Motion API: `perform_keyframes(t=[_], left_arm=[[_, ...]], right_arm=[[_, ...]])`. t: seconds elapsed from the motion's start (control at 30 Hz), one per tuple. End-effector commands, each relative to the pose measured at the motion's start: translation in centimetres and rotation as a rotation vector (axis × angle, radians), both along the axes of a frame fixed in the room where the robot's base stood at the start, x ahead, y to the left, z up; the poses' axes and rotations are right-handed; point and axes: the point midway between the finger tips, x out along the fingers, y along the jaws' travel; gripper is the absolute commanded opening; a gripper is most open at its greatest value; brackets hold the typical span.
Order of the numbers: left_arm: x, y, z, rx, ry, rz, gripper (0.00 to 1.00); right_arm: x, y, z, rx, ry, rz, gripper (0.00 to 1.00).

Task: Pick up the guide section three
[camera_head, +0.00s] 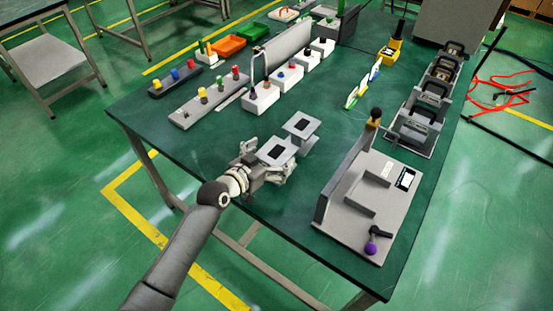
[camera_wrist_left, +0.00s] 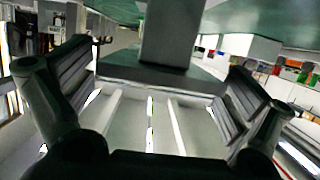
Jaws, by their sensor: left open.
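Two grey flanged blocks with black squares on top stand near the table's front left edge, a nearer one (camera_head: 275,151) and a farther one (camera_head: 302,126). I cannot read which is guide section three. My left gripper (camera_head: 268,170) is open at the near side of the nearer block, its fingers low beside it. In the left wrist view a grey flanged piece (camera_wrist_left: 165,74) stands between the two spread fingers (camera_wrist_left: 155,105), with a gap visible to the fingers. The contact is hard to judge. My right gripper is not in view.
A grey fixture (camera_head: 370,205) with an upright wall and a purple knob (camera_head: 371,248) stands to the right. Racks with coloured knobs (camera_head: 210,103) and white boxes (camera_head: 261,97) stand behind left. Grey holders (camera_head: 425,105) line the right edge. The middle of the green table is clear.

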Motion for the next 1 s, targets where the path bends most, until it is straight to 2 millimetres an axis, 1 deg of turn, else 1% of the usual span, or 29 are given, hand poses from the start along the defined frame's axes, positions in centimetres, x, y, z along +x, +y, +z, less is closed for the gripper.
perform_keyframes(t=[0.1,0.2,0.53,0.57,1.0], left_arm=[[1.1,-0.8,-0.3,0.0,0.0,0.0,1.0],[1.7,-1.2,-0.6,0.0,0.0,0.0,1.0],[1.9,-1.4,-0.7,0.001,-0.001,0.0,1.0],[1.9,-1.4,-0.7,0.001,-0.001,0.0,0.97],[1.9,-1.4,-0.8,0.002,0.001,0.0,0.41]], right_arm=[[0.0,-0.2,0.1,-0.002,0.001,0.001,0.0],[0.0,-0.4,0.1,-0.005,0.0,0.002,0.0],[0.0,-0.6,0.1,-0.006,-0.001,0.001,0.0],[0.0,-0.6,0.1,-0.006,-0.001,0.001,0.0],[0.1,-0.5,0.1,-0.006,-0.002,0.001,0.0]])
